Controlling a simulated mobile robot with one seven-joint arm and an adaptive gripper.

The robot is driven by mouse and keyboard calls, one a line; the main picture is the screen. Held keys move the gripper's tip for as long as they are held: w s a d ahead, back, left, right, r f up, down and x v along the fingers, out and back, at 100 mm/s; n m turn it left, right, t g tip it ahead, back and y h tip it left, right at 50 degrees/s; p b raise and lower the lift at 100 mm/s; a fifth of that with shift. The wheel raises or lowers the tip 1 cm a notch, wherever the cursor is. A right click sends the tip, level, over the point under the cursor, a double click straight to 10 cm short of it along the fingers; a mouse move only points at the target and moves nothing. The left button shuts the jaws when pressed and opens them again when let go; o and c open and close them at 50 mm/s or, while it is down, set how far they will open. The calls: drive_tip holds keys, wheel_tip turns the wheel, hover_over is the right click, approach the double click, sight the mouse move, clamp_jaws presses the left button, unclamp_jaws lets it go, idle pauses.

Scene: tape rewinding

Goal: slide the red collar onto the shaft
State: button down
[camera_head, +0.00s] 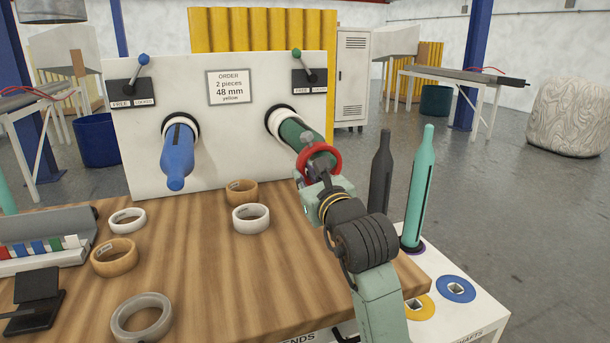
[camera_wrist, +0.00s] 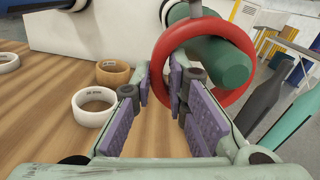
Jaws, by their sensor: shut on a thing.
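The red collar (camera_head: 337,163) is a thick ring, held near the free end of the dark green shaft (camera_head: 296,131) on the right of the white panel. My gripper (camera_head: 314,177) is shut on the collar's lower edge. In the wrist view the collar (camera_wrist: 163,47) stands upright beyond the fingers (camera_wrist: 160,88). The end of the green shaft (camera_wrist: 231,67) shows through the collar's opening, off to the right of its middle. I cannot tell whether the tip has passed into the ring.
A blue shaft (camera_head: 179,154) sticks out of the panel (camera_head: 235,130) on the left. Several tape rolls lie on the wooden table (camera_head: 215,285), including a white one (camera_head: 251,218) near the panel. A dark shaft (camera_head: 380,180) and a teal shaft (camera_head: 419,190) stand upright on the right.

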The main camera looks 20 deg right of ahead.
drive_tip(key=c, duration=1.5)
unclamp_jaws()
drive_tip(key=s, duration=1.2)
drive_tip(key=shift+d, duration=0.1)
